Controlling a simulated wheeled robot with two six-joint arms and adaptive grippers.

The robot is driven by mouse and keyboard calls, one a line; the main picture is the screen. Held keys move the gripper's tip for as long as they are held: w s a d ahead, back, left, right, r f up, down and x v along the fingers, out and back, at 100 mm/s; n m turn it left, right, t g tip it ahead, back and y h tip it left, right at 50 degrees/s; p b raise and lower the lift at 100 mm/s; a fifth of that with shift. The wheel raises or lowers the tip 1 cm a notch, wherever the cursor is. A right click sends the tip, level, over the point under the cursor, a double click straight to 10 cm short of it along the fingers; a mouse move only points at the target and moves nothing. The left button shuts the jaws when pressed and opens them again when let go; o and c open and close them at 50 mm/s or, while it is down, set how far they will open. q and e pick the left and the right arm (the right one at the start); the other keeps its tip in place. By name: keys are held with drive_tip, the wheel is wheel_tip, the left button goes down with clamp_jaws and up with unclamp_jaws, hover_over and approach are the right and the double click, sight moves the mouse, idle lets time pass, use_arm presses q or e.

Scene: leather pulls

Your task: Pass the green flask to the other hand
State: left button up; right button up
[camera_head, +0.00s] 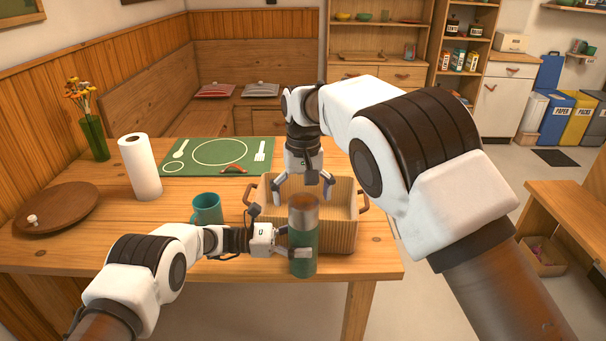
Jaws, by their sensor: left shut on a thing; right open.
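The green flask (303,240) has a brownish metal upper part and stands upright at the front of the table, in front of the basket. My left gripper (304,252) comes in from the left and is shut on the lower green part of the flask. I cannot tell whether the flask's base touches the table. My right gripper (304,189) is open and points down over the basket, behind and above the flask's top. Its fingers are apart with nothing between them.
A ribbed basket (342,232) with side handles sits right behind the flask. A teal mug (207,209) is left of it, near my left arm. A paper roll (140,167), a round wooden lid (57,207), a flower vase (94,137) and a green placemat (190,157) are farther off.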

wheel_tip(320, 180, down, 4)
drive_tip(key=shift+f, duration=0.1)
drive_tip(key=c, duration=1.6)
use_arm(q)
drive_tip(key=o, duration=1.1)
drive_tip(key=shift+r, duration=0.1)
use_arm(e)
drive_tip(key=shift+c, duration=1.3)
use_arm(q)
drive_tip(key=o, duration=0.5)
drive_tip(key=shift+o, duration=0.2)
